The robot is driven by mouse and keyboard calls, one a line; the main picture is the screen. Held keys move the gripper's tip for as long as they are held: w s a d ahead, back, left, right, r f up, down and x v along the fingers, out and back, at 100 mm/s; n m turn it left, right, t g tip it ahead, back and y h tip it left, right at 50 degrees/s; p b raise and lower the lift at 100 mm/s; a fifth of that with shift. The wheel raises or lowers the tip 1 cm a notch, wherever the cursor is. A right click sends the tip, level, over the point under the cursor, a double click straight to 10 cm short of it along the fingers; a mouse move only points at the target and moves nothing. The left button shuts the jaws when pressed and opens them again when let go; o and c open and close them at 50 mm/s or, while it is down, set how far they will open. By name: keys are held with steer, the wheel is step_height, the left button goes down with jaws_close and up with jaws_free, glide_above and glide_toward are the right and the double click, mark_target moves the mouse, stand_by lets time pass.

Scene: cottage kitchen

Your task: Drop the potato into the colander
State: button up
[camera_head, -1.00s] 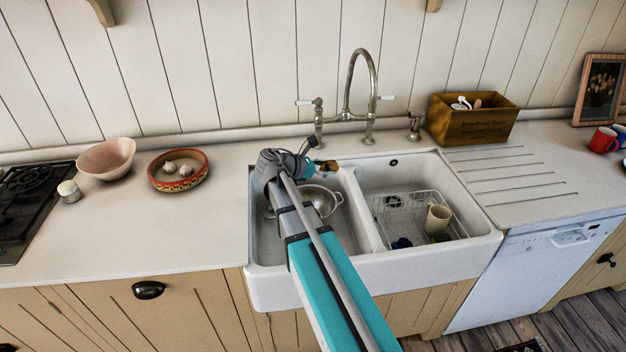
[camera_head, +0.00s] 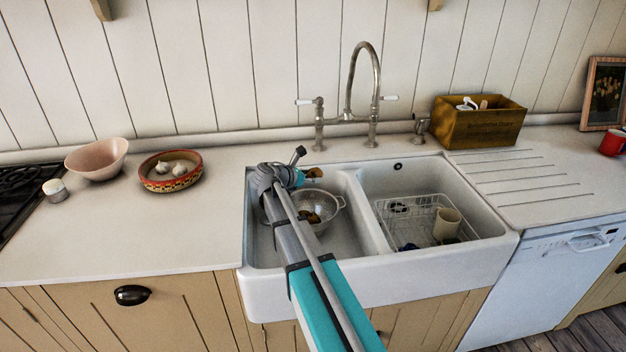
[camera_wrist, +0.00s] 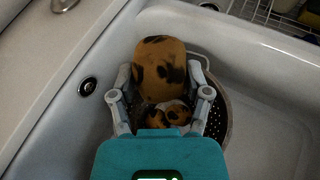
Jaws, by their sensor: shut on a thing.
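A brown potato with dark patches (camera_wrist: 160,68) sits between the two fingers of my gripper (camera_wrist: 160,85) in the wrist view. My gripper (camera_head: 306,176) is shut on it, above the metal colander (camera_head: 334,207); only a small part of the held potato (camera_head: 317,173) shows in the head view. The colander stands in the left sink basin and also shows in the wrist view (camera_wrist: 222,118), partly hidden by my gripper and the potato. A second brown, dark-spotted piece (camera_head: 313,217) lies in the colander; it appears below the held potato in the wrist view (camera_wrist: 172,112).
The right basin (camera_head: 468,190) holds a white wire rack (camera_head: 395,215) with a cream cup (camera_head: 446,223). The tall tap (camera_head: 378,85) stands behind the sink. A patterned bowl with garlic (camera_head: 160,184) and a pink bowl (camera_head: 97,160) stand left on the counter.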

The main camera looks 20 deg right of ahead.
steer(key=shift+f, duration=0.15)
steer(key=shift+f+b, duration=2.85)
steer(key=shift+b, duration=0.15)
steer(key=o, duration=1.2)
steer(key=shift+r, duration=0.2)
